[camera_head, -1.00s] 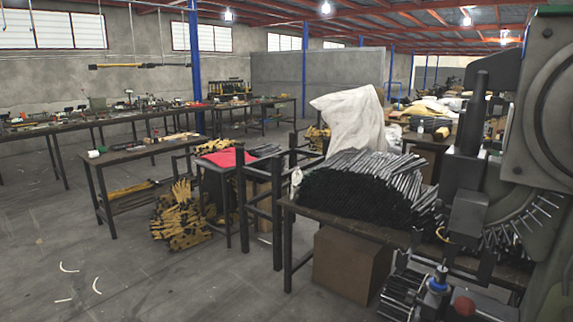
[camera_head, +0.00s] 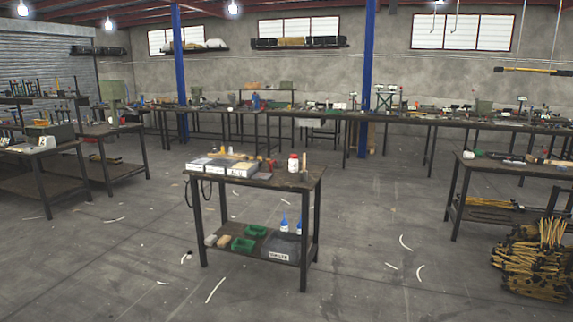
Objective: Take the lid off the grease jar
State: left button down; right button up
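A small white jar (camera_head: 293,164) with a red band or label stands upright on the right half of the dark worktable (camera_head: 262,181) in the middle of the view. It looks like the grease jar, but it is too small to read or to make out its lid clearly. A thin upright brown object (camera_head: 304,172) stands right beside it. Neither of my grippers is in view.
Boxes or trays (camera_head: 224,166) fill the table's left half. Its lower shelf holds green bins (camera_head: 243,244) and blue-tipped bottles (camera_head: 284,222). Open floor (camera_head: 350,270) with white scraps lies around it. Benches stand left (camera_head: 110,130) and right (camera_head: 500,172); a bundle pile (camera_head: 533,262) sits lower right.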

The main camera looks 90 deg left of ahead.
aim_at(292, 163)
jog(key=u, duration=2.75)
jog(key=z, duration=0.45)
jog(key=i+z, duration=0.3)
jog(key=i, duration=4.7)
jog(key=i+u, duration=0.1)
jog(key=i, duration=0.45)
jog(key=i+l+u, duration=0.15)
jog(key=i, duration=0.4)
jog(key=i+u, duration=0.1)
jog(key=i, duration=0.45)
jog(key=l+u, duration=0.1)
jog(key=u, duration=1.95)
jog(key=i+l, duration=0.05)
